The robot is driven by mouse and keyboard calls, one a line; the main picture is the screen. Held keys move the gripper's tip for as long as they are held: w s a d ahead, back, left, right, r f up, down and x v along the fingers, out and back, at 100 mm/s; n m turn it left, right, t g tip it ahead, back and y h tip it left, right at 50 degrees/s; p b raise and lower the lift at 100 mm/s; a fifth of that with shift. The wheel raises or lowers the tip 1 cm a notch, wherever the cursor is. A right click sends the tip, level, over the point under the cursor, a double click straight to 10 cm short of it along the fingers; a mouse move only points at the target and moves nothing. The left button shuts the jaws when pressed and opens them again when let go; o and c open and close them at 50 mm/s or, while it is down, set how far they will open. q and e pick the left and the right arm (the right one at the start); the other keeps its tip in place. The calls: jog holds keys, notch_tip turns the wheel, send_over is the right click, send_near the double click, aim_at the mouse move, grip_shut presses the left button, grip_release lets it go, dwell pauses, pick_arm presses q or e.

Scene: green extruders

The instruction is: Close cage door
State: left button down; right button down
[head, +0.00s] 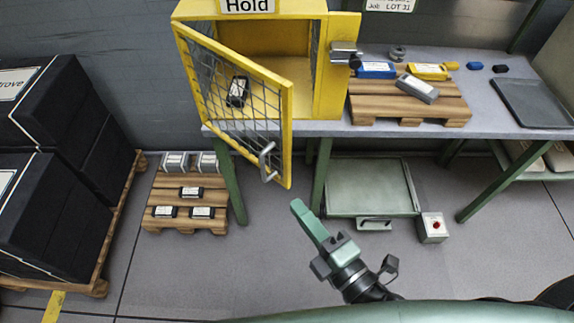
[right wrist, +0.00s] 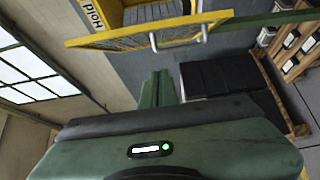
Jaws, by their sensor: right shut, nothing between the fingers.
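The yellow cage (head: 337,75) with a "Hold" sign stands on the bench. Its mesh door (head: 287,130) hangs open, swung out toward me, hinged at the left. A metal handle (head: 266,161) is near the door's free edge. A black item with a white label (head: 237,92) shows through the mesh. My right gripper (head: 297,206) is shut and empty, below and slightly right of the door, apart from it. In the right wrist view the shut fingers (right wrist: 158,76) point toward the door (right wrist: 150,34) and its handle (right wrist: 204,32). My left gripper is not in view.
A small pallet (head: 470,117) with blue, yellow and grey items sits on the bench (head: 440,60), beside a dark tray (head: 535,102). Black stacked boxes (head: 50,110) stand left. A floor pallet (head: 185,228) holds several small items. A red-button box (head: 433,228) is under the bench.

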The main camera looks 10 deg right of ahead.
jog(key=p, duration=0.6)
send_near(273, 147)
jog(key=a+x, duration=0.1)
jog(key=x, duration=0.4)
jog(key=shift+d+f, duration=0.35)
jog(key=shift+d, duration=0.25)
